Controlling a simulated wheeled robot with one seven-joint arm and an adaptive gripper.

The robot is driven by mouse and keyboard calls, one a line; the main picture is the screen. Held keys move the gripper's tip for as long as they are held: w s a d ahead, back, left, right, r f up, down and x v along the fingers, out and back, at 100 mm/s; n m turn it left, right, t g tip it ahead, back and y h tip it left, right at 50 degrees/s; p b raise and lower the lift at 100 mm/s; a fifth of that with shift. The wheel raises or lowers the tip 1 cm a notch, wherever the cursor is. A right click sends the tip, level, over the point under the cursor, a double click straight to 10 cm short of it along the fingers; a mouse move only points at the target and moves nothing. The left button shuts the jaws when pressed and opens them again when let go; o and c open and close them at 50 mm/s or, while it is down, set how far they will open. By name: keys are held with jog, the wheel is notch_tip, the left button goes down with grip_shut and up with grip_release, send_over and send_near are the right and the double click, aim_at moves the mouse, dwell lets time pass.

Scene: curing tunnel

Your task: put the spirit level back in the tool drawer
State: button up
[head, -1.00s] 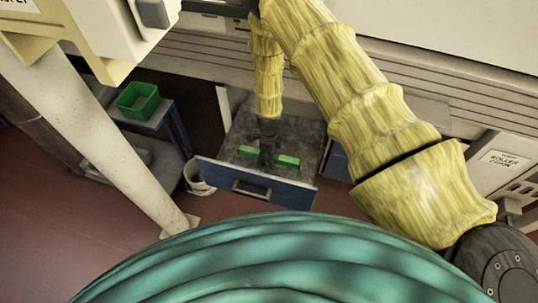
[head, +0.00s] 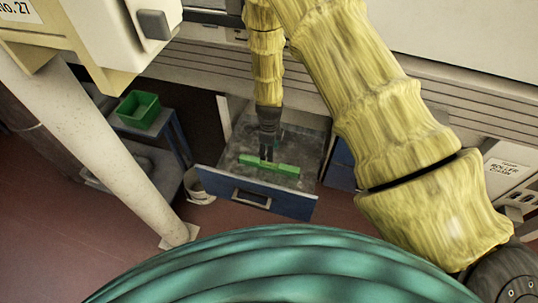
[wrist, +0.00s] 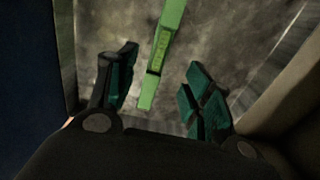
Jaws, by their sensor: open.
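The green spirit level (head: 287,169) lies in the open tool drawer, on its grey floor, close behind the blue drawer front (head: 262,193). My gripper (head: 266,156) is inside the drawer area, just above and behind the level in the head view. In the wrist view my gripper (wrist: 158,95) is open, its teal-padded fingers apart. The level (wrist: 164,48) shows between and beyond the fingers, and I see clear space on both sides of it. The drawer floor (wrist: 230,35) is grey and mottled. The far end of the level is out of the wrist view.
A green bin (head: 138,109) stands on a small blue-framed cart (head: 165,122) at the left. A white bucket (head: 198,188) is on the floor by the drawer's left corner. A pale post (head: 120,150) stands left of the drawer. The red floor in front is partly clear.

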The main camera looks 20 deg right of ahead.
jog(key=shift+r, duration=0.95)
dwell(0.6)
